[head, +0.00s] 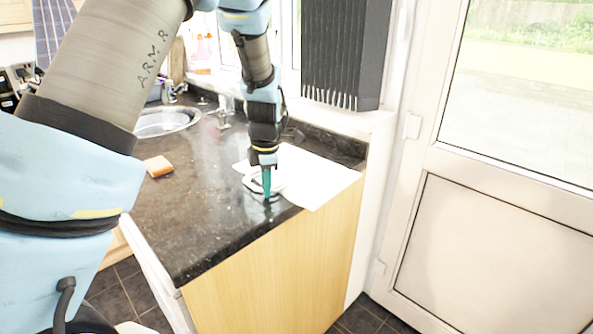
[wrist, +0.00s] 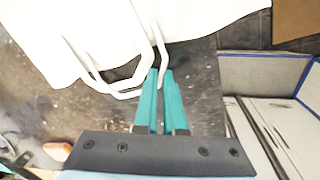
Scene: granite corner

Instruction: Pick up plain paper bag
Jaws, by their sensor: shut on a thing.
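The plain paper bag (head: 318,178) is white and lies flat on the dark granite counter, reaching the counter's right edge. In the wrist view the bag (wrist: 90,25) fills the upper left, with its white loop handles toward my gripper. My gripper (head: 267,192) points down at the handle end of the bag. In the wrist view the teal fingers of my gripper (wrist: 161,73) are close together, shut on a strand of the bag's handle. The fingers partly hide the exact grip.
The granite counter (head: 190,225) has free room left of the bag. A dark ribbed box-like object (head: 345,50) stands on the sill behind. A white door (head: 490,230) is at the right.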

